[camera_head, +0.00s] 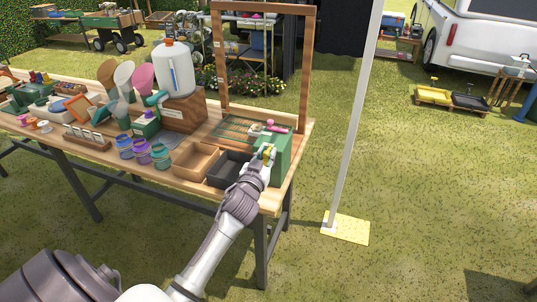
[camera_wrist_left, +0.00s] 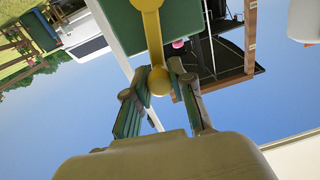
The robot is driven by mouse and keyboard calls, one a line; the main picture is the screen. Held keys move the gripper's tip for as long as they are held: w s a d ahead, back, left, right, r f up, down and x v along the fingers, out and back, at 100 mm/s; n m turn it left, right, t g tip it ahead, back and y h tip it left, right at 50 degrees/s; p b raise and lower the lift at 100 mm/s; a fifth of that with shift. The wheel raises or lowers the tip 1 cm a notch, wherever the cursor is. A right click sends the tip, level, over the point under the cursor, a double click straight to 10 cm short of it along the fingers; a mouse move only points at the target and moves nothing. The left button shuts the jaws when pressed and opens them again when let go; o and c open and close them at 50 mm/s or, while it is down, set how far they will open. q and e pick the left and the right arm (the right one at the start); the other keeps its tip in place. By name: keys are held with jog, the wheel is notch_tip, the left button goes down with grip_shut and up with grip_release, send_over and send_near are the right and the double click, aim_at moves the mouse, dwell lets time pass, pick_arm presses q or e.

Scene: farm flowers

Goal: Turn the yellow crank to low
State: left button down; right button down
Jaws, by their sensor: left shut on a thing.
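The yellow crank (camera_head: 268,154) is on the front of a green box (camera_head: 284,150) at the right end of the wooden table. In the left wrist view, the crank's flat yellow arm (camera_wrist_left: 153,32) runs from the green box (camera_wrist_left: 118,24) to a round yellow knob (camera_wrist_left: 159,82). My left gripper (camera_head: 263,158) is at the crank, with its two fingers (camera_wrist_left: 158,78) on either side of the knob, shut on it. In the head view the gripper hides much of the crank. No low mark can be read. My right gripper is not in view.
A tan wooden tray (camera_head: 196,161) and a dark tray (camera_head: 229,168) stand left of the green box. A tall wooden frame (camera_head: 307,65) rises behind it. A pale pole (camera_head: 352,120) stands on the grass to the right. The grass in front of the pole is open.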

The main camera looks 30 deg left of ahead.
pick_arm(q)
jog(key=n, duration=0.1)
jog(key=a+n+p, duration=0.1)
jog(key=shift+s+a+n, duration=0.15)
jog(key=shift+a+n, duration=0.15)
jog(key=c, duration=1)
grip_release()
jog(key=shift+a, duration=0.1)
jog(key=v, duration=1.2)
jog(key=shift+r, duration=0.2)
